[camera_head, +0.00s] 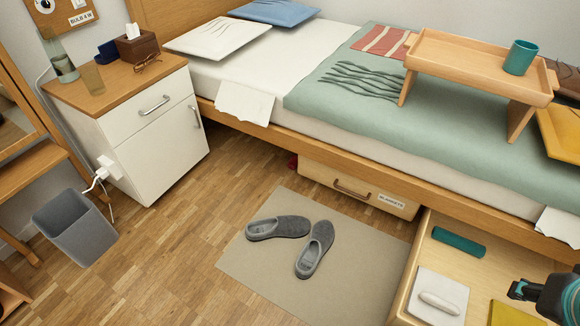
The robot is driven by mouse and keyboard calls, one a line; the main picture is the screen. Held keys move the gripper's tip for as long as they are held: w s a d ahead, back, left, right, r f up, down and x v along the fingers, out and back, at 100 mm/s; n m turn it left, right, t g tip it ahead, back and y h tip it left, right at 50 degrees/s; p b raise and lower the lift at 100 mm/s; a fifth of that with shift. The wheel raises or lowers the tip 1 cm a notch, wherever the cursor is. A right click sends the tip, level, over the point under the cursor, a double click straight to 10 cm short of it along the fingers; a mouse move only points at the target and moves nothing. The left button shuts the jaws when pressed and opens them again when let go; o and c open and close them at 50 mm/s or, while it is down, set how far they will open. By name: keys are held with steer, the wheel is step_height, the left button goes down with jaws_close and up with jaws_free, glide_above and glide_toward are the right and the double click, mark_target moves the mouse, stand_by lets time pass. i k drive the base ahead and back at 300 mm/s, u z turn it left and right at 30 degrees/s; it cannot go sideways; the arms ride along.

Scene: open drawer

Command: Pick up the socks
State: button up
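No thing in view can be told for certain as the socks. A small dark red item (293,162) lies on the floor at the bed's underside, mostly hidden, too small to make out. The open drawer (402,300) under the bed, at the lower right, holds a teal rolled item (459,242), a white folded item (440,294) with a rounded lump on top, and a yellow item (512,315) cut by the frame. My gripper (517,289) shows at the right edge over the drawer, apart from these items; its opening cannot be made out.
Grey slippers (279,228) lie on a beige mat (260,262) left of the drawer. A closed drawer (350,187) labelled blankets sits under the bed (300,65). A wooden bed tray (470,65) holds a teal cup (520,57). A grey bin (75,228) stands left.

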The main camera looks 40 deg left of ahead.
mark_target(292, 164)
steer(key=u, duration=3.45)
steer(key=i, duration=2.4)
steer(key=z, duration=3.2)
